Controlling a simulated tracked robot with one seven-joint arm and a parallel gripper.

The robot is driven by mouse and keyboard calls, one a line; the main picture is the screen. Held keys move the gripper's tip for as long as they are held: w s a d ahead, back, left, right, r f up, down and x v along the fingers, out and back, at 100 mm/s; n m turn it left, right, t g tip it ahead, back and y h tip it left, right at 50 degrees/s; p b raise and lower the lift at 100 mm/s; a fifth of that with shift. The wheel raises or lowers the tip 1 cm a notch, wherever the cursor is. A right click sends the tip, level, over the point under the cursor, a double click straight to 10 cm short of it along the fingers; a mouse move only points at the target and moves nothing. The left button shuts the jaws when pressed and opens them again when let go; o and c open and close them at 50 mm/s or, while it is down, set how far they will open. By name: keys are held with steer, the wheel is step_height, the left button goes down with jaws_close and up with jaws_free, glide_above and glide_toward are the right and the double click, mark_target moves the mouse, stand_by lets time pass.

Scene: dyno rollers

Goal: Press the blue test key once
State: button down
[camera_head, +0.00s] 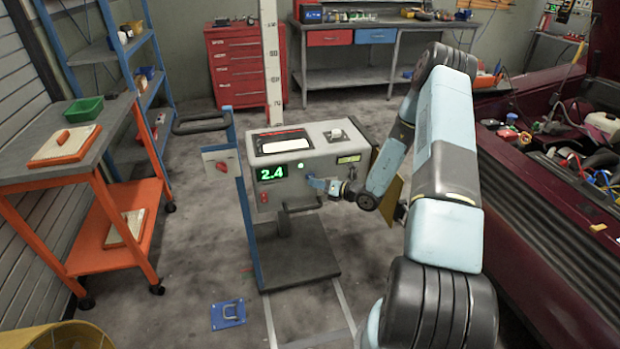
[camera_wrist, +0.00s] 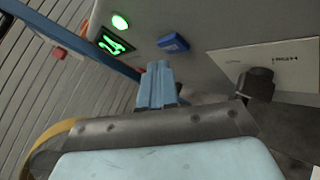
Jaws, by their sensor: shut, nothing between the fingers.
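The blue test key (camera_wrist: 173,43) is a small raised blue block on the grey front panel of the test console (camera_head: 330,170). It shows clearly in the wrist view, just beyond my fingertips and slightly right of them. My gripper (camera_head: 318,183) is in front of the console panel in the head view. In the wrist view my gripper (camera_wrist: 157,66) has its two light blue fingers together with nothing between them. A small strip of panel shows between the fingertips and the key; I see no contact. In the head view the key is hard to tell from the fingers.
A green lamp (camera_wrist: 120,22) and a lit green display (camera_head: 271,173) reading 2.4 sit left of the key. A black knob (camera_wrist: 256,83) stands out on a pale plate to the right. A red car (camera_head: 545,190) is to the right, an orange cart (camera_head: 120,215) left.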

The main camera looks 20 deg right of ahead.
steer(key=s, duration=0.5)
stand_by(0.7)
steer(key=shift+r, duration=0.1)
stand_by(0.4)
